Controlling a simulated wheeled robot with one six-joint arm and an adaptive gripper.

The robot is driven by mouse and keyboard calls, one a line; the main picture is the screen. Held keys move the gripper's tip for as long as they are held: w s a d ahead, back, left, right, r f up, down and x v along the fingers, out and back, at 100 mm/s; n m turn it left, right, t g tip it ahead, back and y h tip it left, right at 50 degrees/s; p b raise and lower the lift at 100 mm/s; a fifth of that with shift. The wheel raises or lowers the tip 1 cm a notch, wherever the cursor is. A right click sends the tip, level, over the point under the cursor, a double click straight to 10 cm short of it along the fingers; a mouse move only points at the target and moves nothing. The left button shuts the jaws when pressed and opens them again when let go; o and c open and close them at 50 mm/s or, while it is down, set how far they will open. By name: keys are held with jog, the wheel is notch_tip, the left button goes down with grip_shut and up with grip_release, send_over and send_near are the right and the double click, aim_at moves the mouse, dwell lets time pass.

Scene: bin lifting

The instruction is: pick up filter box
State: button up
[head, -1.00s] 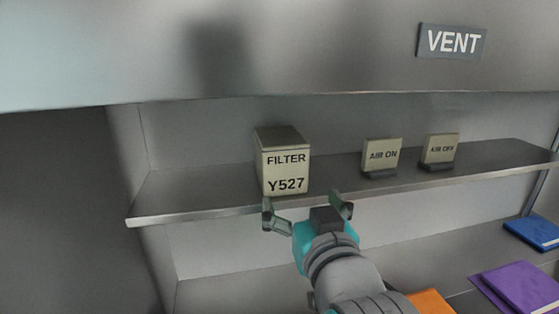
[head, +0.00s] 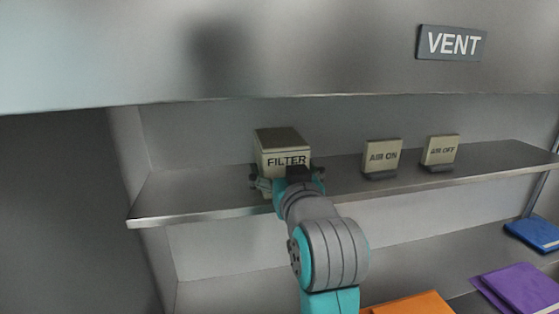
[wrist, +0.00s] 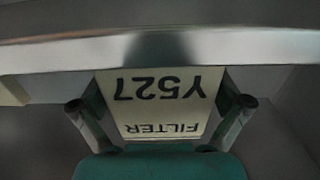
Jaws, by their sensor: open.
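The filter box (head: 284,146) is a beige box lettered "FILTER" and "Y527", standing on the upper shelf in the head view. My gripper (head: 287,180) is in front of its lower face and hides the "Y527" there. In the wrist view the box (wrist: 160,108) appears upside down between the two fingers of my gripper (wrist: 162,112). The fingers are open, one on each side of the box. I cannot tell whether either finger touches it.
The upper shelf (head: 220,193) has a front edge close to my gripper. "AIR ON" (head: 382,157) and "AIR OFF" (head: 440,150) blocks stand to the right. Purple (head: 520,287), blue (head: 535,234) and orange (head: 412,304) items lie lower. A "VENT" sign (head: 451,42) hangs above.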

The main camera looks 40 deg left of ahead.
aim_at(282, 140)
jog(key=shift+w+a, duration=0.3)
jog(key=shift+a, duration=0.1)
jog(key=c, duration=1.2)
jog(key=shift+o, duration=0.2)
notch_tip(282, 140, up, 10)
